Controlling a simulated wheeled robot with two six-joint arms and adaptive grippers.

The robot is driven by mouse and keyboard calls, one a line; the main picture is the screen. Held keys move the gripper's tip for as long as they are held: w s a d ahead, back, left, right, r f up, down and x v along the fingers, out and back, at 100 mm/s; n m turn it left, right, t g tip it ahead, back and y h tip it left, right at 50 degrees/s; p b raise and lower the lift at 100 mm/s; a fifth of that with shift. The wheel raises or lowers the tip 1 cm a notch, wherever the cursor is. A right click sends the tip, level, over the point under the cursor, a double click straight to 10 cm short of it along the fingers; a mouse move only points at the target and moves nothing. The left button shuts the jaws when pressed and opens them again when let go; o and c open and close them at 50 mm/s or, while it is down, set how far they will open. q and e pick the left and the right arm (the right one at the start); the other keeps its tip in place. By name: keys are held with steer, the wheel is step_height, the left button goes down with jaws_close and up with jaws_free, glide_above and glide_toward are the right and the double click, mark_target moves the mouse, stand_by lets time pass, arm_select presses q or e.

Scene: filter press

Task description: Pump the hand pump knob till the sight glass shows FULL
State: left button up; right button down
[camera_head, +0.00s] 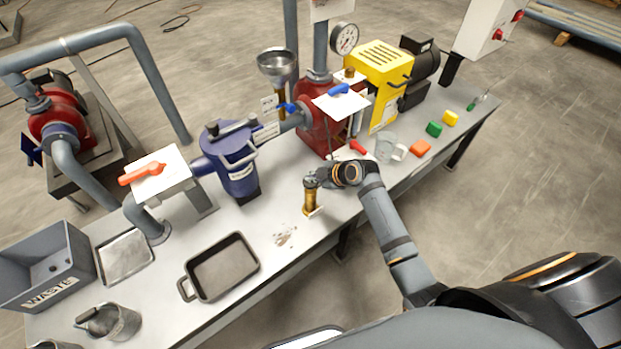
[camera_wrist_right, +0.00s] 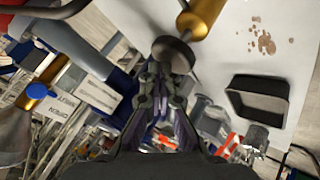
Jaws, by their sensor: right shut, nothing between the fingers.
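The hand pump is an upright brass cylinder (camera_head: 310,204) near the front edge of the bench, beside a small white label. In the right wrist view its dark round knob (camera_wrist_right: 174,53) sits at the end of a rod from the brass body (camera_wrist_right: 203,14). My right gripper (camera_head: 311,180) is over the top of the pump and covers the knob in the head view. In the wrist view its fingertips (camera_wrist_right: 158,72) are together, empty, right beside the knob; I cannot tell if they touch it. I cannot make out the sight glass or its reading. My left gripper is not in view.
A blue strainer housing (camera_head: 236,165) and a red pump (camera_head: 318,130) stand behind. A black tray (camera_head: 222,267) lies to the left, a clear jug (camera_head: 386,148) and coloured blocks to the right. Brown spots mark the bench beside the brass pump.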

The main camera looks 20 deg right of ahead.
steer(key=shift+s+f+b, duration=0.1)
steer(key=shift+f+b, duration=0.6)
steer(key=shift+f, duration=0.35)
stand_by(0.5)
stand_by(0.4)
steer(key=shift+r+p, duration=2.1)
steer(key=shift+r, duration=0.3)
step_height(320, 180, up, 5)
steer(key=p, duration=0.4)
stand_by(0.4)
